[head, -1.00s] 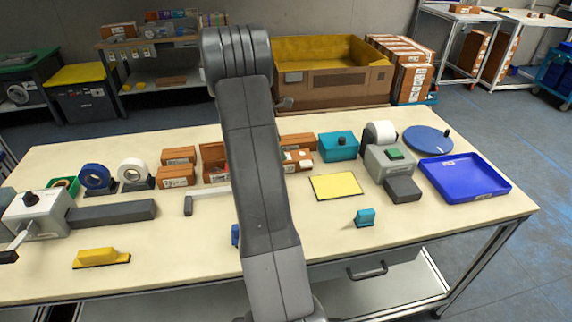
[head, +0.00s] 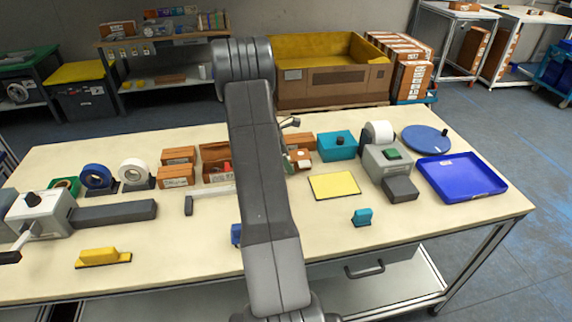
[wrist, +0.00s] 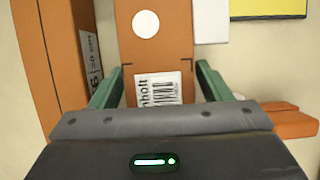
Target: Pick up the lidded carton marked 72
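In the wrist view an orange-brown carton (wrist: 153,52) with a white round spot and a barcode label lies between the two green fingers of my gripper (wrist: 160,88). The fingers are apart, one on each side of it, with a gap visible at the right finger. No 72 is readable on it. In the head view my arm hides most of the gripper, and part of a carton (head: 301,158) shows just right of the arm. A lidded carton marked 72 cannot be picked out by its number in either view.
Another carton (wrist: 52,60) stands close on the left in the wrist view. Brown cartons (head: 176,176) stand left of my arm. A teal box (head: 337,146), yellow mat (head: 334,185), grey label device (head: 386,160) and blue tray (head: 462,178) are to the right.

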